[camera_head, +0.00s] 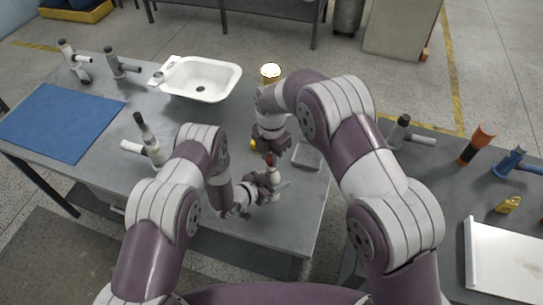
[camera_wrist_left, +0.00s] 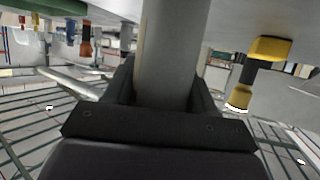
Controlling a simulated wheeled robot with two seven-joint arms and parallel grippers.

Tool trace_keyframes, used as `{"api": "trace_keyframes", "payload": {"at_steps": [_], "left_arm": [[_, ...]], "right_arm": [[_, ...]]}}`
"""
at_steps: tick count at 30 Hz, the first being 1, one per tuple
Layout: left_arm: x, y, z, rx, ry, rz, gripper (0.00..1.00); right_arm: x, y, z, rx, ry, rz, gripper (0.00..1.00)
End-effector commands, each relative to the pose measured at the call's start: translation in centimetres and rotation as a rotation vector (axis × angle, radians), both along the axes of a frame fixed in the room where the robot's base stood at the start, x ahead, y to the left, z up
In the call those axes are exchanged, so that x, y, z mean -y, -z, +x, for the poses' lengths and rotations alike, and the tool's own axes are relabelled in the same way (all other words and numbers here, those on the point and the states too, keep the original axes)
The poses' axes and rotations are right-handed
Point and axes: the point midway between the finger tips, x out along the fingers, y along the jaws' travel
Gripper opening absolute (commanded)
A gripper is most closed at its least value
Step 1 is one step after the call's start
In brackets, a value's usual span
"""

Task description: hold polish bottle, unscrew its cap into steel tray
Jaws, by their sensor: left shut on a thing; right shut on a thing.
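My left gripper (camera_head: 270,182) is shut on the polish bottle, near the front of the grey table. In the left wrist view the bottle (camera_wrist_left: 174,55) is a plain grey cylinder between the two dark fingers. In the head view the bottle is mostly hidden by the grippers. A small red cap (camera_head: 269,160) shows above it, at the tips of my right gripper (camera_head: 269,153), which points down from above and is shut on the cap. The shallow steel tray (camera_head: 307,156) lies just right of the right gripper and looks empty.
A white basin (camera_head: 200,78) stands at the back of the table, with a blue mat (camera_head: 60,122) at left. Several grey-and-white tools stand around them. A yellow object (camera_head: 253,145) sits close beside the right gripper. A second table at right holds tools and a white panel (camera_head: 505,262).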

Motion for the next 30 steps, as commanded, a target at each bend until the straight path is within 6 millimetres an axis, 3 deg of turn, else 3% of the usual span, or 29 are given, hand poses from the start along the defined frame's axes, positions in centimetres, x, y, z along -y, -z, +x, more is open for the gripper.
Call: {"api": "trace_keyframes", "payload": {"at_steps": [8, 16, 22, 23, 24, 25, 30], "left_arm": [[0.0, -0.1, 0.0, 0.001, 0.000, -0.001, 0.00], [0.0, 0.0, 0.0, 0.001, 0.000, -0.001, 0.00], [0.0, 0.0, 0.0, 0.001, 0.000, -0.001, 0.00], [0.0, 0.0, 0.0, 0.001, 0.000, -0.001, 0.62], [0.0, 0.0, 0.0, 0.001, 0.000, -0.001, 0.75], [0.0, 0.0, 0.0, 0.001, 0.000, -0.001, 0.85], [0.0, 0.0, 0.0, 0.001, 0.000, -0.001, 0.85]], "right_arm": [[0.0, -0.2, 0.0, 0.000, 0.000, 0.000, 0.00], [0.0, -3.8, 0.0, 0.001, 0.000, 0.001, 0.00], [0.0, -4.0, 0.0, -0.002, 0.000, -0.001, 0.00], [0.0, -4.0, 0.0, -0.002, 0.000, -0.001, 0.00], [0.0, -4.0, 0.0, -0.001, 0.000, 0.000, 0.00], [0.0, -4.0, 0.0, -0.001, 0.000, 0.000, 0.00], [0.0, -4.0, 0.0, -0.001, 0.000, 0.000, 0.00]]}}
